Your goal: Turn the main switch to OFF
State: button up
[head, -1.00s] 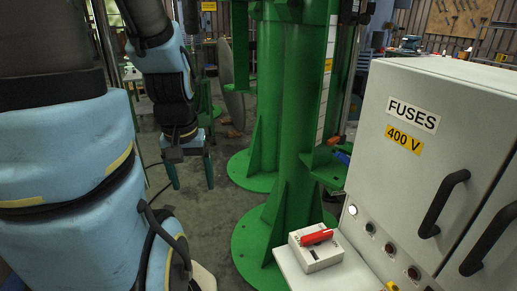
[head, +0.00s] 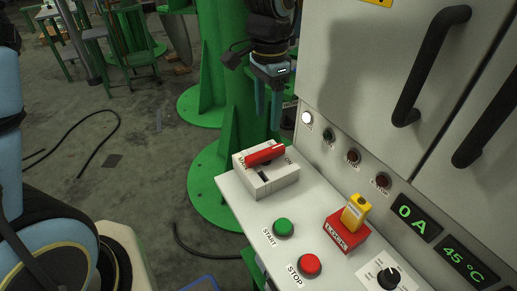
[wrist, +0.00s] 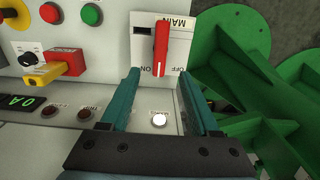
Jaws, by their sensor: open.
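The main switch is a light grey box (head: 275,184) with a red handle (head: 264,154) on top, at the left end of the panel shelf. In the wrist view the red handle (wrist: 161,45) lies along the box, its white-marked end between the upside-down ON and OFF labels, nearer ON. My gripper (head: 268,120) points down above and just behind the box in the head view, apart from the handle. In the wrist view my gripper (wrist: 158,75) has its two teal fingers spread, with the handle just beyond the gap between the tips and nothing held.
Green START (head: 284,228) and red STOP (head: 310,265) buttons, a yellow-and-red switch (head: 350,225) and a black knob (head: 388,278) share the shelf. The grey cabinet (head: 345,85) stands close to my gripper's right. A green column (head: 222,100) stands behind.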

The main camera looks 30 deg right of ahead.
aim_at(266, 152)
notch_tip(266, 152, down, 11)
jog(key=shift+r, duration=0.15)
jog(key=shift+a, duration=0.1)
dwell(0.3)
grip_shut()
dwell(0.4)
